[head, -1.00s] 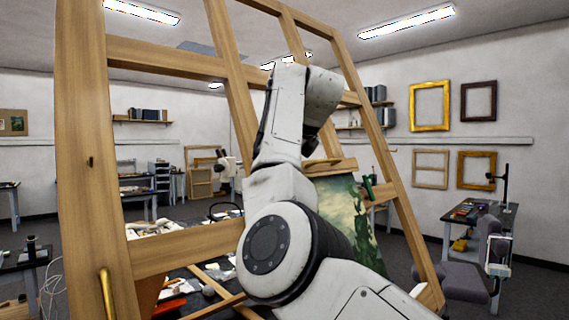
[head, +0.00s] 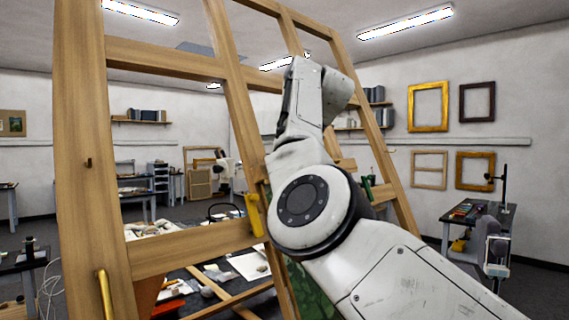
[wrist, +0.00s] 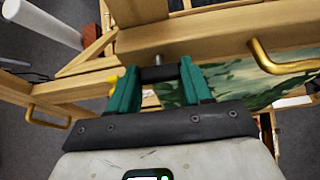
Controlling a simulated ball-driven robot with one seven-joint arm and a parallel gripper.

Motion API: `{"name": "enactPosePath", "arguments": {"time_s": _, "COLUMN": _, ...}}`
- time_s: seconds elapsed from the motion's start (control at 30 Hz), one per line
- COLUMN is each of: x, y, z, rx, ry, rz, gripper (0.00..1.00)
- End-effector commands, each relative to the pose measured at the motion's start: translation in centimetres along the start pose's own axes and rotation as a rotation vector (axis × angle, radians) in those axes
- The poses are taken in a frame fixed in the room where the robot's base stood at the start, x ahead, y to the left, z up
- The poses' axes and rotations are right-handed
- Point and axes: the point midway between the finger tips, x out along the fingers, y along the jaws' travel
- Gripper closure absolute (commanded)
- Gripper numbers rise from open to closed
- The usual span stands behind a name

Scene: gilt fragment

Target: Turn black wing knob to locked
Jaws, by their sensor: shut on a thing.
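In the wrist view, the black wing knob (wrist: 158,74) sits between the green fingers of my gripper (wrist: 158,78), which is shut on it. A short silver shaft (wrist: 158,60) shows just beyond the knob, against a wooden bar (wrist: 215,32). The fingers hide much of the knob, and I cannot read any locked mark. In the head view, my arm hides the knob.
A large wooden easel frame (head: 85,180) stands close in front. Brass handles stick out in the wrist view (wrist: 285,67) and at lower left in the head view (head: 105,293). A yellow handle (head: 256,214) is beside my arm. A cluttered table (head: 185,285) lies beyond.

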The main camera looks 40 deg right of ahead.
Motion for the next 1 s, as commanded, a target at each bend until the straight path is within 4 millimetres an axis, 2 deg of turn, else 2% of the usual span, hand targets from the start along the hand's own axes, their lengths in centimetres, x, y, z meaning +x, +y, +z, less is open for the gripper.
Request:
{"name": "enactPosePath", "arguments": {"time_s": 0.27, "x": 0.3, "y": 0.0, "z": -0.3, "rx": 0.003, "ry": 0.010, "rz": 0.003, "gripper": 0.81}}
{"name": "enactPosePath", "arguments": {"time_s": 0.3, "x": 0.3, "y": 0.0, "z": -0.3, "rx": 0.003, "ry": 0.010, "rz": 0.003, "gripper": 0.50}}
{"name": "enactPosePath", "arguments": {"time_s": 0.57, "x": 0.1, "y": 0.0, "z": -0.1, "rx": 0.001, "ry": 0.005, "rz": 0.002, "gripper": 0.26}}
{"name": "enactPosePath", "arguments": {"time_s": 0.83, "x": -0.1, "y": 0.0, "z": -0.1, "rx": 0.000, "ry": 0.002, "rz": 0.001, "gripper": 0.26}}
{"name": "enactPosePath", "arguments": {"time_s": 1.0, "x": -1.8, "y": 0.0, "z": -0.1, "rx": 0.000, "ry": -0.001, "rz": 0.000, "gripper": 0.26}}
